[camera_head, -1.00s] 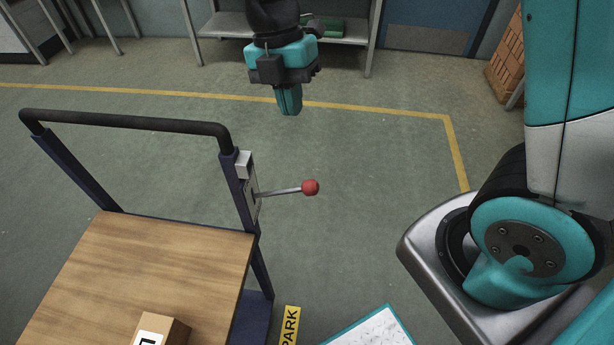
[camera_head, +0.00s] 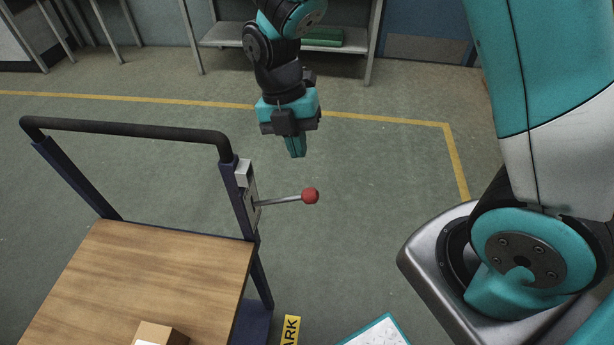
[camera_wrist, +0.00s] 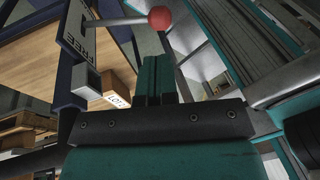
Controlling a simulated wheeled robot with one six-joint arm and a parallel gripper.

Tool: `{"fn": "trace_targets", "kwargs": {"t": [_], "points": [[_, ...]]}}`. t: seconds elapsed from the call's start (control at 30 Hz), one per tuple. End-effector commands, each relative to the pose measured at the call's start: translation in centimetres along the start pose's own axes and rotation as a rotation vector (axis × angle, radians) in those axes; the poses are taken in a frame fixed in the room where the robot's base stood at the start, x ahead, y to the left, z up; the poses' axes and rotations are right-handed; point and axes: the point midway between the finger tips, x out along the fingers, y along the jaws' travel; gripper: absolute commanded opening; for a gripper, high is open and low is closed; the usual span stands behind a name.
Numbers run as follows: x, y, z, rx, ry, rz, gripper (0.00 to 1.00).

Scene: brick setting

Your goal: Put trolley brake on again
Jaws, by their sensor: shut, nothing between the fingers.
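The trolley (camera_head: 160,265) has a wooden deck, dark blue posts and a black push bar. Its brake lever (camera_head: 282,200) has a red ball knob (camera_head: 310,196) and sticks out to the right from a plate on the right post, close to level. My gripper (camera_head: 297,156) is shut and empty, pointing down, above and just left of the knob in the head view and apart from it. In the wrist view the knob (camera_wrist: 159,18) shows beyond the shut fingers (camera_wrist: 157,62), and the plate by the lever reads "FREE" (camera_wrist: 77,38).
A cardboard box (camera_head: 160,334) lies on the deck. A yellow "PARK" floor sign (camera_head: 291,330) is partly cut off at the bottom. A shelf (camera_head: 225,38) stands at the back. The floor right of the lever is clear.

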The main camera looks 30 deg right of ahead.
Motion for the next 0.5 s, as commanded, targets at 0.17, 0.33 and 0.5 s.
{"fn": "trace_targets", "kwargs": {"t": [0.17, 0.33, 0.5], "points": [[3.9, -0.1, -0.1, 0.000, 0.003, -0.005, 0.00], [6.5, -0.1, -0.1, 0.000, 0.002, -0.003, 0.00], [7.8, 0.0, 0.0, 0.000, 0.000, -0.001, 0.00]]}}
